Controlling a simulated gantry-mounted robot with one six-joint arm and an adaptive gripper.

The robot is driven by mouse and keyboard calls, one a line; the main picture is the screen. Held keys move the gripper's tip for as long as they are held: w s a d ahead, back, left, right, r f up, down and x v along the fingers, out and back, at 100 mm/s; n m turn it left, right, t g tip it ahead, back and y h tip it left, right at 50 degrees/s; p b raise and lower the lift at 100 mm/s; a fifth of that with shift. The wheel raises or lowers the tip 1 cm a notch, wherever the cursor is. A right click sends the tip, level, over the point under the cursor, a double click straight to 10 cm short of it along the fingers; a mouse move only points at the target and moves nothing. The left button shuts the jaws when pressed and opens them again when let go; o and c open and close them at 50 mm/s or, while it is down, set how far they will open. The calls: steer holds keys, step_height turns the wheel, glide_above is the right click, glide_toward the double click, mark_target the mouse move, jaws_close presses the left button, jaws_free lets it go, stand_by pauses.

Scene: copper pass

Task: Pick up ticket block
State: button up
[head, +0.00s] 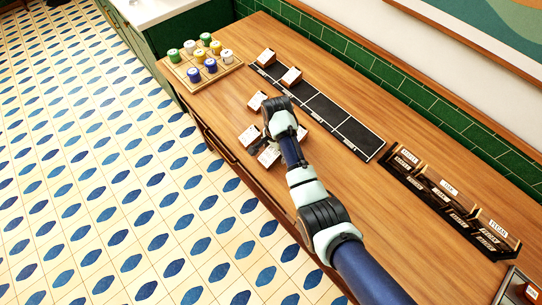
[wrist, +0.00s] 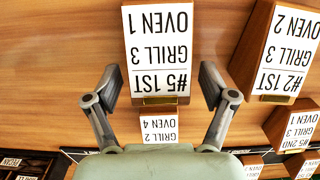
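Several wooden ticket blocks with white printed faces stand on the wooden counter (head: 215,100). In the wrist view, the block reading "#5 1ST GRILL 3 OVEN 1" (wrist: 157,45) is upside down at top centre. My gripper (wrist: 157,76) is open and empty, its fingers left and right of that block's near end; I cannot tell if they touch it. A block reading "GRILL 2 OVEN 4" (wrist: 158,128) shows between the fingers, lower in the picture. In the head view, my arm partly hides the blocks near my gripper, including one block (head: 250,135) at its left.
The block "#2 1ST GRILL 3 OVEN 2" (wrist: 287,50) is close on the right, with "#5 2ND" (wrist: 297,130) below it. A black slotted strip (head: 325,108) lies behind. A tray of coloured pots (head: 204,60) is far left; labelled dark holders (head: 450,200) are right.

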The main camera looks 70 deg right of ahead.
steer(key=c, duration=1.1)
step_height(320, 180, up, 20)
steer(key=p, duration=1.1)
steer(key=shift+r, duration=0.1)
